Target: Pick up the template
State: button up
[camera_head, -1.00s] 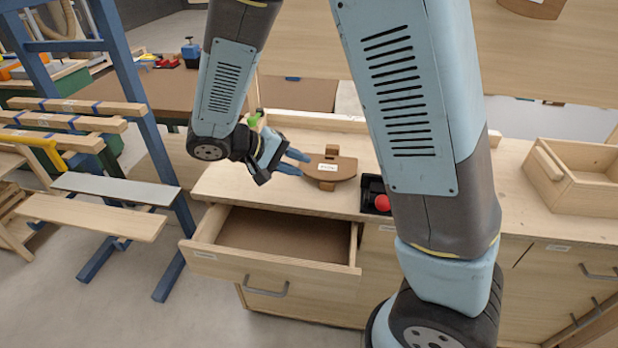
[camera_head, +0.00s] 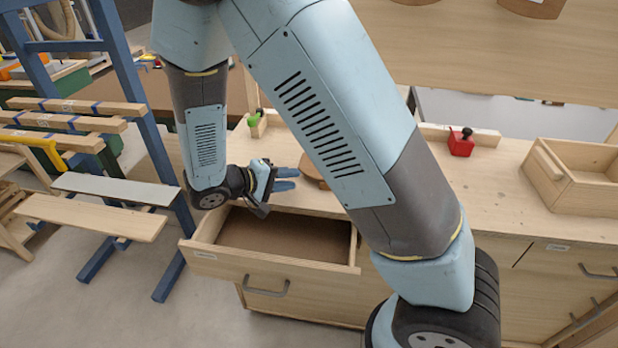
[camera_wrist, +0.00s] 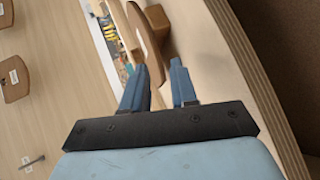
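The template, a brown curved wooden piece, lies on the bench top; in the head view only its left edge (camera_head: 312,172) shows, the rest hidden behind my arm.
An open drawer (camera_head: 270,268) juts out below my gripper. On the bench (camera_head: 500,180) stand a green clamp (camera_head: 254,120), a red clamp (camera_head: 461,142) and an open wooden box (camera_head: 580,200). A blue rack with boards (camera_head: 100,205) is at the left.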

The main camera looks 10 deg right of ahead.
aim_at(303, 188)
jog(key=shift+x, duration=2.55)
grip_shut()
jog(key=shift+r, duration=0.1)
jog(key=shift+r, duration=1.15)
jog(key=shift+a, duration=0.1)
jog(key=v, duration=1.4)
jog(key=shift+s+a+f, duration=0.25)
jog(key=shift+s+a, duration=0.05)
jog(key=shift+a, duration=0.1)
